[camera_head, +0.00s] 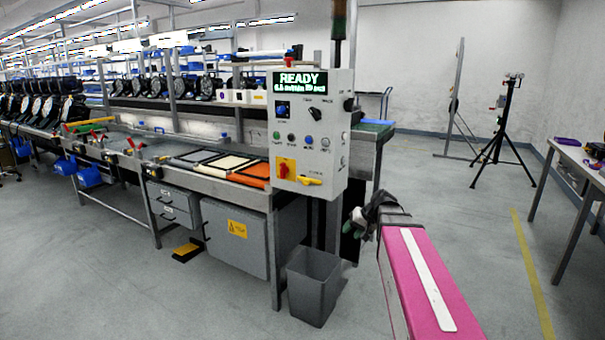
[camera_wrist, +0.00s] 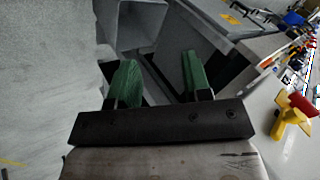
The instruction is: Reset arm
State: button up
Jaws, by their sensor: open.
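My gripper (camera_head: 357,222) is at the end of my pink arm, just right of and below the grey control box in the head view. In the wrist view my gripper (camera_wrist: 158,72) has its two green fingers spread apart, with nothing between them. The control box (camera_head: 336,130) has a lit READY display, small knobs, a red-and-yellow switch (camera_head: 286,168) and a yellow lever (camera_head: 310,181). In the wrist view, a yellow and red control (camera_wrist: 292,118) shows close at the right, apart from the fingers. Part of the gripper is hidden behind its wrist in the head view.
A grey bin (camera_head: 315,288) stands on the floor below the gripper. A long workbench (camera_head: 210,184) with trays and a cabinet runs off left. A black tripod (camera_head: 497,130) and a table (camera_head: 578,157) stand at the right. The floor between is clear.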

jog(key=s+f+g+h, duration=0.3)
jog(key=s+f+h, duration=0.3)
jog(key=s+f, duration=1)
jog(key=shift+d+f, duration=0.2)
jog(key=shift+d, duration=0.05)
jog(key=shift+s, duration=0.1)
